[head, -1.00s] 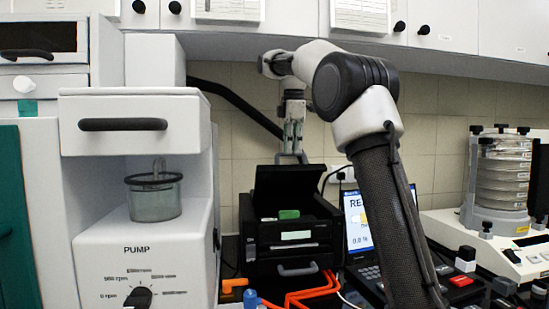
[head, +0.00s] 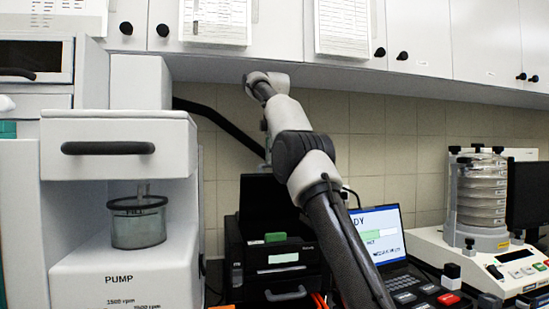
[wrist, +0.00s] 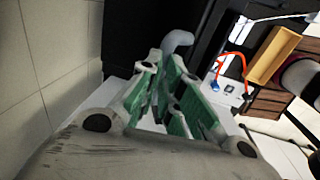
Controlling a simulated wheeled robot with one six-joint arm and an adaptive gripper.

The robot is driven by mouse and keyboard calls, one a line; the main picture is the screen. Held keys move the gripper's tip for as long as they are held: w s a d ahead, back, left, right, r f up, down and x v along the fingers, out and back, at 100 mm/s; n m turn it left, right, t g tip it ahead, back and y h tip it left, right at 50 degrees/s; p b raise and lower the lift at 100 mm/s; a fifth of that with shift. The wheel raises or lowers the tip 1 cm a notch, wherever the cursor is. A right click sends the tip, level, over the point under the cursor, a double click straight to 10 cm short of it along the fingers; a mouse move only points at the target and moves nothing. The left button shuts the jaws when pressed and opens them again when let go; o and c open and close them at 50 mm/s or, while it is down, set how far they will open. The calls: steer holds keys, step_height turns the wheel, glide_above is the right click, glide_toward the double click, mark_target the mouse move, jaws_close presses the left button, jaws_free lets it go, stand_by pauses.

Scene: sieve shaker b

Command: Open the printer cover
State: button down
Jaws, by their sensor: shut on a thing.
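The black printer (head: 285,257) stands on the bench in the head view. Its black cover (head: 257,202) is raised and stands roughly upright at the back. A green piece (head: 275,237) shows on the opened top. My arm crosses in front of the cover's right part and hides most of my gripper there. In the wrist view my gripper (wrist: 172,78), with green-padded fingers, is shut on a grey bent handle (wrist: 178,41) that shows at the fingertips against the dark cover. The exact grip on the handle is partly hidden by the fingers.
The pump unit (head: 120,255) with its jar (head: 138,226) stands close left of the printer. A laptop (head: 380,235) and the sieve shaker (head: 482,190) are to the right. Wall cabinets (head: 285,35) hang above my arm. Orange tubing (wrist: 228,60) lies near the printer.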

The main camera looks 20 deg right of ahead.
steer(key=shift+w+f, duration=0.2)
steer(key=shift+f, duration=0.35)
steer(key=shift+w+f, duration=0.2)
steer(key=shift+f, duration=0.3)
steer(key=c, duration=1.8)
jaws_free()
steer(key=shift+c, duration=0.2)
steer(key=o, duration=0.4)
steer(key=shift+w+d+f+g, duration=0.15)
steer(key=shift+w+f+g, duration=0.1)
steer(key=shift+w+g, duration=0.1)
steer(key=shift+r, duration=0.1)
steer(key=shift+s+r, duration=0.1)
steer(key=shift+s, duration=0.05)
steer(key=shift+s, duration=0.1)
